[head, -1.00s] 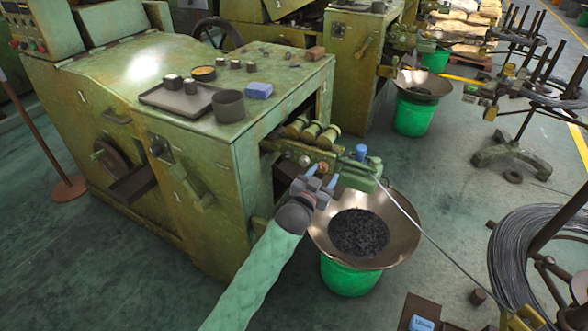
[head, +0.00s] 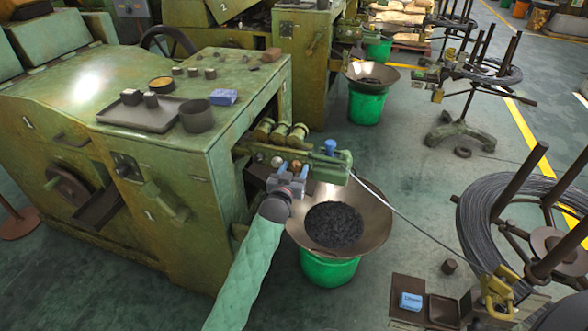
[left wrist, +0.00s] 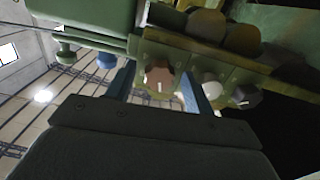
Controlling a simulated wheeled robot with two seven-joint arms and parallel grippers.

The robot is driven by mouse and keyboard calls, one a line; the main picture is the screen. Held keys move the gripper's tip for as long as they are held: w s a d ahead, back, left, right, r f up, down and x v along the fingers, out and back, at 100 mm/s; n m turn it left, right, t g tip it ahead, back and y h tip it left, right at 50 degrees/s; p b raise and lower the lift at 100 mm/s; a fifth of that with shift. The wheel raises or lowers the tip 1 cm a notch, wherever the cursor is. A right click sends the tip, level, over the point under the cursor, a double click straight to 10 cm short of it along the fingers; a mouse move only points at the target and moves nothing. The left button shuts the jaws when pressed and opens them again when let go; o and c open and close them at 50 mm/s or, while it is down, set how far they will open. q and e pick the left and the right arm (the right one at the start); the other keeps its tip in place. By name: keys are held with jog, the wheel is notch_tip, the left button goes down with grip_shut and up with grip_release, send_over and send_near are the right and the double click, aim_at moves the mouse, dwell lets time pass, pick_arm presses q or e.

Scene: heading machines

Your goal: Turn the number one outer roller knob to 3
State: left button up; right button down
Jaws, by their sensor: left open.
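The number one machine (head: 100,150) is the nearest green machine, with a 1 on its side. On its roller block are a silver knob (head: 276,161) and a copper knob (head: 297,167). My left gripper (head: 291,172) is at the front of this block, its blue fingers open. In the left wrist view, the copper knob (left wrist: 159,79) shows between the open fingers (left wrist: 160,88), with a pale pointer mark. I cannot tell whether they touch it. A white knob (left wrist: 212,91) and a dark knob (left wrist: 245,97) are right of it. Dial numbers are not readable. My right gripper is out of view.
A wide metal pan (head: 370,232) on a green bucket (head: 330,268) stands close right of my left arm. A wire (head: 410,226) runs from the block to a coil stand (head: 520,220). A tray (head: 140,117) and cup (head: 196,117) sit on the machine top.

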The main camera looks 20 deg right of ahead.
pick_arm(q)
jog(key=shift+w+d, duration=0.1)
jog(key=shift+w, duration=0.05)
jog(key=shift+c, duration=0.2)
jog(key=c, duration=0.9)
jog(key=shift+c, duration=0.2)
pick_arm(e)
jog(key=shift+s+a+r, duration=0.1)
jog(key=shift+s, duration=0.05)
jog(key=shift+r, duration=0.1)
